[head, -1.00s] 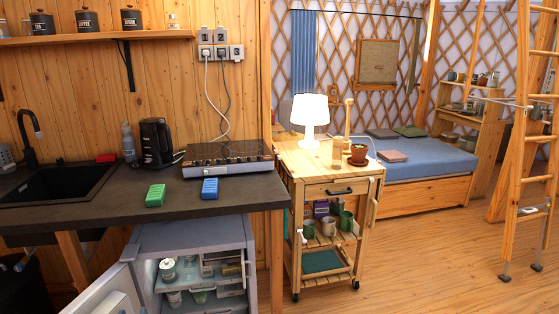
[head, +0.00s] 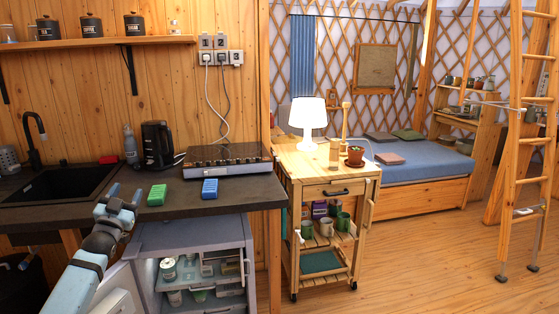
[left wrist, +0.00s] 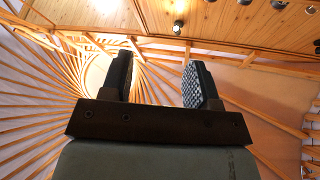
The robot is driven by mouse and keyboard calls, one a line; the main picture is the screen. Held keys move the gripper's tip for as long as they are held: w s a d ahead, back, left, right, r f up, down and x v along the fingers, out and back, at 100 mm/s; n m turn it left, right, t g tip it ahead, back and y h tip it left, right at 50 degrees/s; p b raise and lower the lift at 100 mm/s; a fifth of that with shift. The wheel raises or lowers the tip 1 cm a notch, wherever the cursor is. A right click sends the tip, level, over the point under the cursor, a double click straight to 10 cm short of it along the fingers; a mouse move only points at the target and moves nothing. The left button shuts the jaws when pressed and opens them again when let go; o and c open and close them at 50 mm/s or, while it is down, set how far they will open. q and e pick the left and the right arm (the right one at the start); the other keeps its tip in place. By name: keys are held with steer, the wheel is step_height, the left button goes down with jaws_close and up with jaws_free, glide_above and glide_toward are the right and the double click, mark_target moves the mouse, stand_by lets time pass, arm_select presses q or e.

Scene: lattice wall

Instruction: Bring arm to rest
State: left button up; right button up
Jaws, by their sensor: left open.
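My left arm comes in from the lower left of the head view. Its gripper (head: 122,196) is raised near the front edge of the dark counter, left of the green block (head: 156,195). In the left wrist view the left gripper's two fingers (left wrist: 160,82) stand apart with nothing between them, pointing up toward the roof poles. My right gripper is not in either view.
An open fridge (head: 200,240) stands below. A wooden cart (head: 330,188) with a lamp (head: 307,115) is to the right.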

arm_select(q)
step_height(320, 180, down, 9)
steer(key=w+a+n+g+y, duration=0.1)
steer(key=a+n+g+y, duration=0.2)
steer(key=g, duration=0.3)
steer(key=s+d+f+m+g+h+b, duration=0.1)
steer(key=s+d+f+g+h+b, duration=0.15)
steer(key=s+d+f, duration=1)
steer(key=s+d+f+m+g+h+b, duration=0.15)
steer(key=s+d+f+b, duration=0.25)
steer(key=s+d+f, duration=0.8)
steer(key=s+d+f+n+h+b, duration=0.1)
steer(key=s+d+b, duration=0.1)
steer(key=s, duration=0.9)
steer(key=s+d+f+n+h+b, duration=0.1)
steer(key=s+d+h+b, duration=0.1)
steer(key=s, duration=0.9)
steer(key=s+a+r+g+y+p, duration=0.2)
steer(key=r+p, duration=1.4)
steer(key=p, duration=1.5)
steer(key=shift+s+a+r+m, duration=0.35)
steer(key=shift+a+r, duration=0.05)
steer(key=shift+a, duration=0.2)
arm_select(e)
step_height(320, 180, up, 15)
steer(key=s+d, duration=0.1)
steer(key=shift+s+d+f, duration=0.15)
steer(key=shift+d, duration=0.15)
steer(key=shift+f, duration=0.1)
